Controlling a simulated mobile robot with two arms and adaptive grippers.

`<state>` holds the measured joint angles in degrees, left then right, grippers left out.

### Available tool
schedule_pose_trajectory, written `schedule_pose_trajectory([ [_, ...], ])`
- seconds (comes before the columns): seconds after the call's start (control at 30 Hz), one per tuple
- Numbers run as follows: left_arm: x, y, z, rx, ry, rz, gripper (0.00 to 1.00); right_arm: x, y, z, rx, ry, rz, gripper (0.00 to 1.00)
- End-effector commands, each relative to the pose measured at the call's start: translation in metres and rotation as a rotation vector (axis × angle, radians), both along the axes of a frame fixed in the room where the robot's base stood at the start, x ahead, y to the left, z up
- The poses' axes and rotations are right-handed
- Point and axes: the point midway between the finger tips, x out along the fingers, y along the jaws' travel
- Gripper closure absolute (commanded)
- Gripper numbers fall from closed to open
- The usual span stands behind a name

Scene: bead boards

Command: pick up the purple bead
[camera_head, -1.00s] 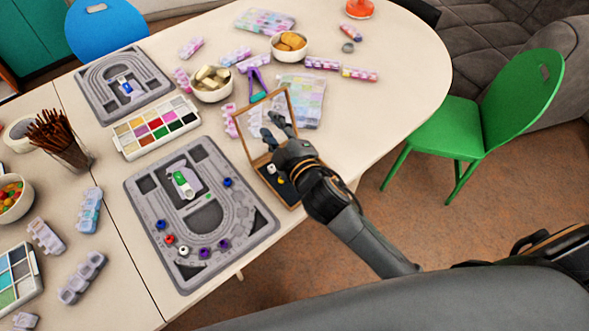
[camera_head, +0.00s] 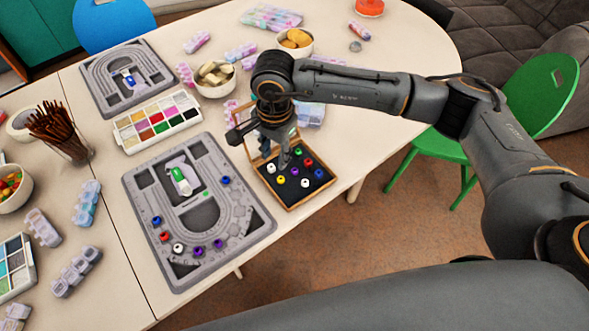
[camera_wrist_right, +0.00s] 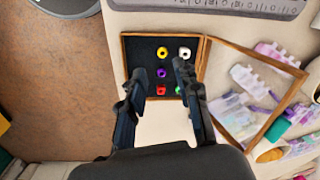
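A purple bead (camera_head: 294,171) lies in the dark tray of an open wooden box (camera_head: 309,200), among several other beads. In the right wrist view the purple bead (camera_wrist_right: 161,72) sits between a yellow bead (camera_wrist_right: 162,52) and a red bead (camera_wrist_right: 160,90). My right gripper (camera_head: 283,158) points down over the box. In the right wrist view its two fingers (camera_wrist_right: 155,80) are spread, one on each side of the bead column, with nothing held. How high the fingertips are above the tray is hard to tell. My left gripper is not in view.
The box's hinged lid (camera_wrist_right: 250,92) stands open beside the tray. A grey bead board (camera_head: 262,222) with more beads, two of them purple, lies left of the box. Bowls, a paint palette (camera_head: 160,123) and bead cases stand around. The table edge is close to the box.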

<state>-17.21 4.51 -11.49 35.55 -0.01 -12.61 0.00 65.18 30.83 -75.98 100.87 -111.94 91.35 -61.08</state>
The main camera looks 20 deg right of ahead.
Motion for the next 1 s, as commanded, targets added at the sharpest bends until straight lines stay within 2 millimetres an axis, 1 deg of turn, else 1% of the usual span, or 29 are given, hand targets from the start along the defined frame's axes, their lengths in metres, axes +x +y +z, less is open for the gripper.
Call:
schedule_pose_trajectory([
  [0.03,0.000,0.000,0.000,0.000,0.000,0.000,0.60,0.008,-0.017,0.004,-0.068,-0.025,0.007,0.68],
  [0.1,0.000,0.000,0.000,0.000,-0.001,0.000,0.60,0.015,-0.032,0.008,-0.132,-0.044,0.013,0.68],
  [0.2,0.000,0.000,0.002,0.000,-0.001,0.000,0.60,0.018,-0.041,0.003,-0.167,-0.049,0.015,0.68],
  [0.27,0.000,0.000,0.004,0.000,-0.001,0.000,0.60,0.019,-0.043,-0.005,-0.170,-0.049,0.014,0.68],
  [0.4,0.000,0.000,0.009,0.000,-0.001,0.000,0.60,0.020,-0.045,-0.033,-0.166,-0.046,0.013,0.68],
  [0.53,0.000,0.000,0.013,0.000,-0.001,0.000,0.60,0.023,-0.048,-0.056,-0.164,-0.048,0.012,0.68],
  [0.63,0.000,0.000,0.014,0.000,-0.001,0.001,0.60,0.024,-0.049,-0.068,-0.162,-0.048,0.013,0.68],
  [0.77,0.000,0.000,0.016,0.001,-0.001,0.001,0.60,0.025,-0.049,-0.075,-0.162,-0.050,0.014,0.68],
  [0.87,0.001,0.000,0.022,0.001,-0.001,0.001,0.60,0.025,-0.050,-0.085,-0.162,-0.047,0.013,0.68],
  [1.0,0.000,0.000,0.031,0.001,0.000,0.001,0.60,0.028,-0.053,-0.106,-0.163,-0.046,0.012,0.68],
])
